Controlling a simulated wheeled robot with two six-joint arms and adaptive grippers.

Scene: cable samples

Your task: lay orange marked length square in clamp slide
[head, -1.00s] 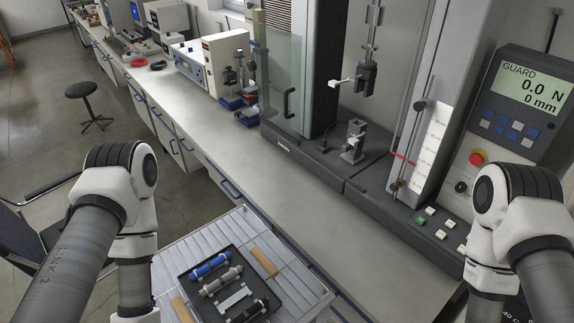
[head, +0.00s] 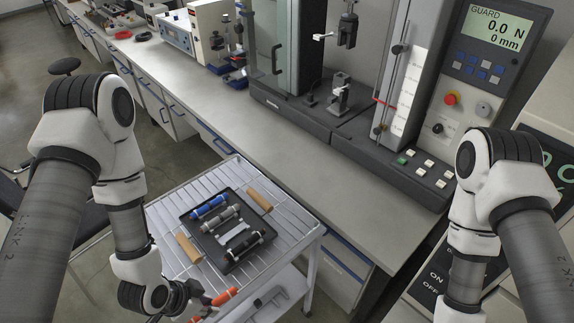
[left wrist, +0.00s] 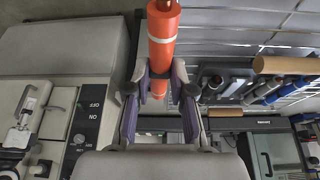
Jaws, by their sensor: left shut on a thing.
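My left gripper (head: 196,304) is low at the bottom of the head view, beside the wire cart. It is shut on the orange marked length (head: 225,297). On the bench's testing machine, a small grey lower clamp (head: 340,98) stands on the dark base, below an upper clamp (head: 347,30). I cannot tell which part is the clamp slide. My right arm shows, but its gripper is out of view.
The wire cart (head: 160,213) carries a dark tray (head: 190,222) with blue, grey and black samples. Wooden strips (head: 188,247) lie either side of it. A grey tool-like piece (head: 262,303) lies at the cart's front. The bench top (head: 300,160) between cart and machine is clear.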

